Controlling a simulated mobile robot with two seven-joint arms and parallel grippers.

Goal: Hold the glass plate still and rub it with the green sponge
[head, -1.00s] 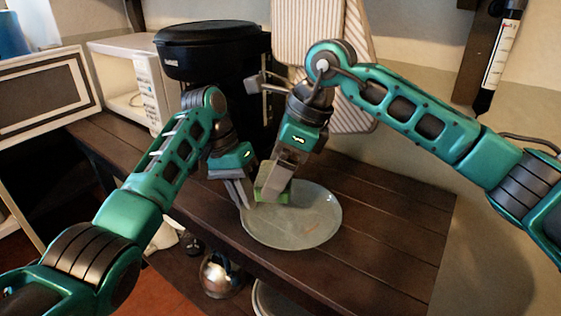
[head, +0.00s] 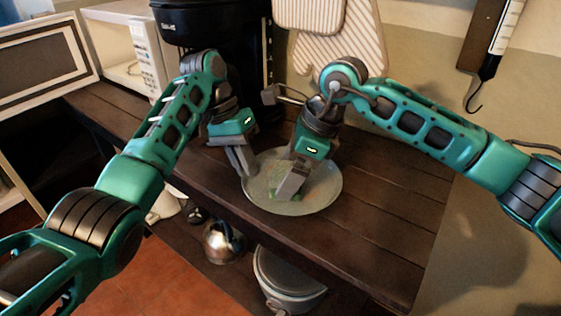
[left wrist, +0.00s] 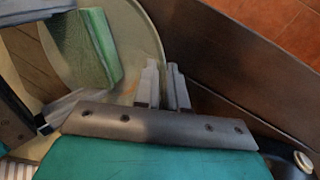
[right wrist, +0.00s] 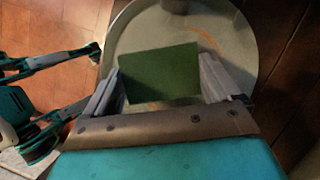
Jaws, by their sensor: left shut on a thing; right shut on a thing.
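The round, see-through glass plate (head: 322,196) lies on the dark wooden shelf. My left gripper (head: 247,173) is shut on the plate's left rim; its closed fingers at the rim also show in the left wrist view (left wrist: 165,85). My right gripper (head: 287,192) is shut on the green sponge (right wrist: 160,74), over the middle of the plate. The sponge looks to be on the plate's surface, but exact contact is hard to see. It also shows in the left wrist view (left wrist: 85,48). Faint orange marks (right wrist: 208,40) show on the plate.
A black appliance (head: 215,30) and a white microwave (head: 125,45) stand at the back left. Striped cloths (head: 335,45) hang on the wall behind. A metal kettle (head: 223,242) and a pot (head: 288,285) sit below the shelf's front edge. The shelf (head: 390,200) right of the plate is clear.

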